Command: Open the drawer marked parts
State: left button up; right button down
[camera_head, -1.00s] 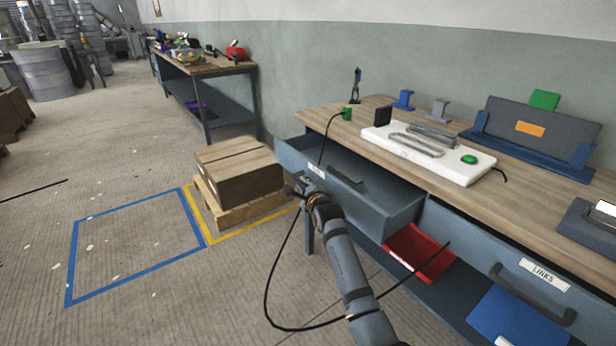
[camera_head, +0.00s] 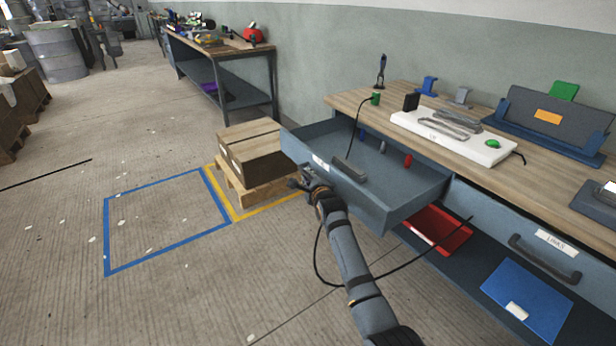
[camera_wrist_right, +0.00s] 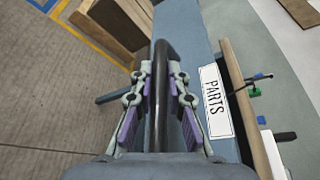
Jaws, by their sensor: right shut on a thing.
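The drawer marked parts (camera_head: 410,208) stands pulled out of the bench, and its inside shows in the head view. Its dark bar handle (camera_head: 350,172) is on the front panel, with the white label (camera_head: 320,162) beside it. My right gripper (camera_head: 304,181) is at the drawer's front. In the right wrist view its fingers (camera_wrist_right: 158,85) lie on both sides of the dark handle (camera_wrist_right: 161,118), shut on it. My left gripper is not in view.
A grey item (camera_head: 383,147) and a red item (camera_head: 408,160) are in the drawer. A links drawer (camera_head: 500,228) is shut at right. A cardboard box (camera_head: 250,150) on a pallet stands close beyond the drawer.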

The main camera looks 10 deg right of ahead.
jog(key=c, duration=1.3)
grip_release()
jog(key=shift+c, duration=0.2)
jog(key=v, duration=1.2)
